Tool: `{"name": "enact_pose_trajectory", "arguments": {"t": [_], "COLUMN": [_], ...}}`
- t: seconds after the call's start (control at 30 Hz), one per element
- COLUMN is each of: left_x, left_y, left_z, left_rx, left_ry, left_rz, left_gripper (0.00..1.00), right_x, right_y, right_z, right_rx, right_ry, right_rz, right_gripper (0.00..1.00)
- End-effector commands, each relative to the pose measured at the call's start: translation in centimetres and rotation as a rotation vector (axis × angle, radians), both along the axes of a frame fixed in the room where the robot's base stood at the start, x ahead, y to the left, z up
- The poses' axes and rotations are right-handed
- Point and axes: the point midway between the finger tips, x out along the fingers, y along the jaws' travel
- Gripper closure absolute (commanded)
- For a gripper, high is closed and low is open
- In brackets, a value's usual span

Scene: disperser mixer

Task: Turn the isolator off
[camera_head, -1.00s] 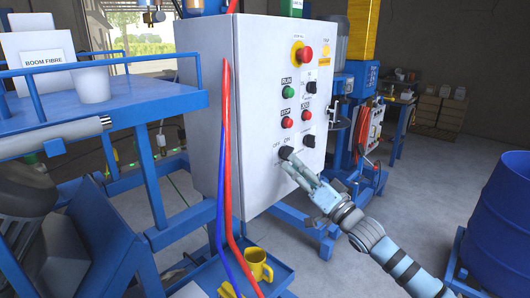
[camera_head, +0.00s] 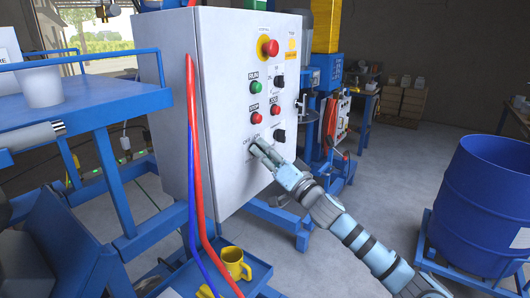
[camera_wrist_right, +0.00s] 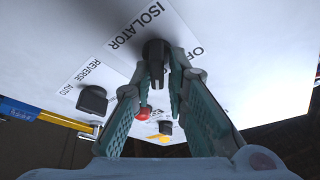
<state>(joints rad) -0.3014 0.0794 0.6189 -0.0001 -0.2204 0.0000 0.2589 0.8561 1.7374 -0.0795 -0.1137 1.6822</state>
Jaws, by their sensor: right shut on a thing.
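The isolator knob (camera_wrist_right: 155,50) is a black rotary knob at the bottom of the white control panel (camera_head: 222,178). The wrist view shows its ISOLATOR label beside it and OFF lettering on the right. I cannot tell which mark it points to. My right gripper (camera_head: 261,147) is at the panel's lower part, with its fingertips shut on the knob from both sides. In the head view the fingers mostly hide the knob.
Above are a red emergency stop (camera_head: 271,47), a green run button (camera_head: 256,87), red buttons and black selector knobs. Red and blue cables (camera_head: 192,125) hang at the panel's left edge. A blue drum (camera_head: 485,195) stands at the right, with open floor between.

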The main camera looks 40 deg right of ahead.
Motion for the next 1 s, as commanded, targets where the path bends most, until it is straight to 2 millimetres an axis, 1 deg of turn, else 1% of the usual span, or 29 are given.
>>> {"name": "enact_pose_trajectory", "arguments": {"t": [0.27, 0.47, 0.57, 0.7, 0.8, 1.0], "left_x": [0.1, 0.2, 0.2, 0.2, 0.2, 0.2], "left_y": [0.0, 0.0, 0.0, 0.0, 0.0, 0.0], "left_z": [-0.5, -0.8, -0.3, 1.5, 2.5, 2.9], "left_rx": [0.000, 0.000, 0.000, 0.000, 0.000, 0.000], "left_ry": [-0.002, -0.003, -0.004, -0.004, -0.004, -0.004], "left_rz": [0.000, 0.000, 0.000, 0.000, 0.000, 0.000], "left_gripper": [1.00, 1.00, 1.00, 1.00, 1.00, 1.00], "right_x": [0.0, 0.0, 0.0, 0.0, 0.0, 0.0], "right_y": [-0.2, -0.3, -0.3, -0.4, -0.4, -0.4], "right_z": [-0.4, -0.4, -0.2, 0.2, 0.2, 0.1], "right_rx": [-0.048, -0.154, -0.228, -0.349, -0.442, -0.626], "right_ry": [-0.008, -0.040, -0.061, -0.098, -0.127, -0.186], "right_rz": [-0.004, -0.006, -0.006, -0.009, -0.010, -0.011], "right_gripper": [1.00, 1.00, 1.00, 1.00, 1.00, 1.00]}}
